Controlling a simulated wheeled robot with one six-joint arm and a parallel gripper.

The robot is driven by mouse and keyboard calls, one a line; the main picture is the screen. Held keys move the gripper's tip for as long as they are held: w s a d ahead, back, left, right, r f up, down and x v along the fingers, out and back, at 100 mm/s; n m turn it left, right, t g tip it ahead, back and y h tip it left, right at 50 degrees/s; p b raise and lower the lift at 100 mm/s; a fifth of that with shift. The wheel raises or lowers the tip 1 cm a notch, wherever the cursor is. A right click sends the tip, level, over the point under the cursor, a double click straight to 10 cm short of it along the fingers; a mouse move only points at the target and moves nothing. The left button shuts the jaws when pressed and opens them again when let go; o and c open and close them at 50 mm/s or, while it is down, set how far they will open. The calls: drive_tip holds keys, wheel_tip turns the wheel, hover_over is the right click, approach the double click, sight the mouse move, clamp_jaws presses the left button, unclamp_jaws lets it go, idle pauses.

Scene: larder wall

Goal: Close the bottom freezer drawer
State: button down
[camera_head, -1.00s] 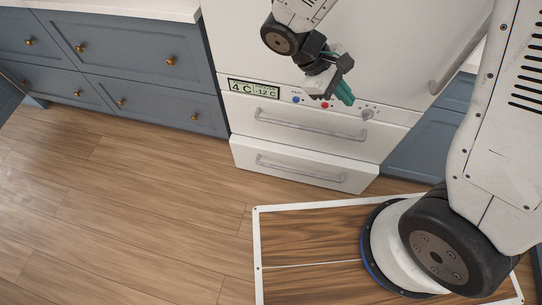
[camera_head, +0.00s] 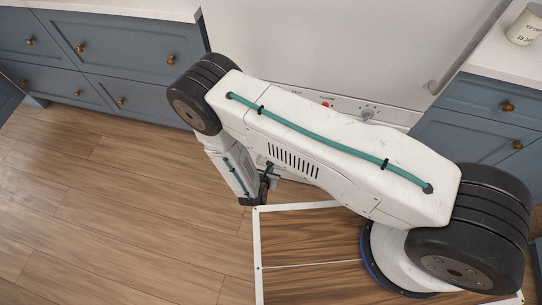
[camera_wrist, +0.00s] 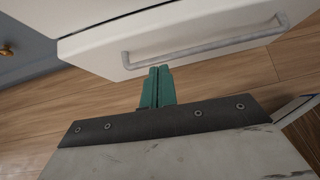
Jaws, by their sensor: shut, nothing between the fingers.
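The bottom freezer drawer (camera_wrist: 205,32) fills the top of the wrist view, a white front with a long grey bar handle (camera_wrist: 200,52). My gripper (camera_wrist: 158,72) has its teal fingers shut together and empty. Its fingertips overlap the drawer's lower front, just below the handle in the picture. I cannot tell whether they touch it. In the head view my arm covers both freezer drawers, so how far the bottom one stands out is hidden there.
The white fridge (camera_head: 330,45) stands behind my arm. Blue cabinets flank it on the left (camera_head: 130,60) and right (camera_head: 480,115). A white canister (camera_head: 525,25) stands on the right counter. The wooden floor (camera_head: 110,200) at left is clear.

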drive_tip(key=shift+n+y, duration=0.3)
drive_tip(key=shift+y, duration=0.1)
drive_tip(key=x, duration=0.4)
drive_tip(key=a+x, duration=0.1)
drive_tip(key=x, duration=0.3)
drive_tip(key=w+x, duration=0.1)
drive_tip(key=x, duration=0.3)
drive_tip(key=shift+a+r, duration=0.25)
drive_tip(key=shift+r, duration=0.05)
drive_tip(key=shift+w+d, duration=0.2)
drive_tip(key=shift+w, duration=0.65)
drive_tip(key=shift+w+d, duration=0.15)
drive_tip(key=shift+w, duration=0.45)
drive_tip(key=shift+w+d, duration=0.2)
drive_tip(key=shift+w, duration=0.4)
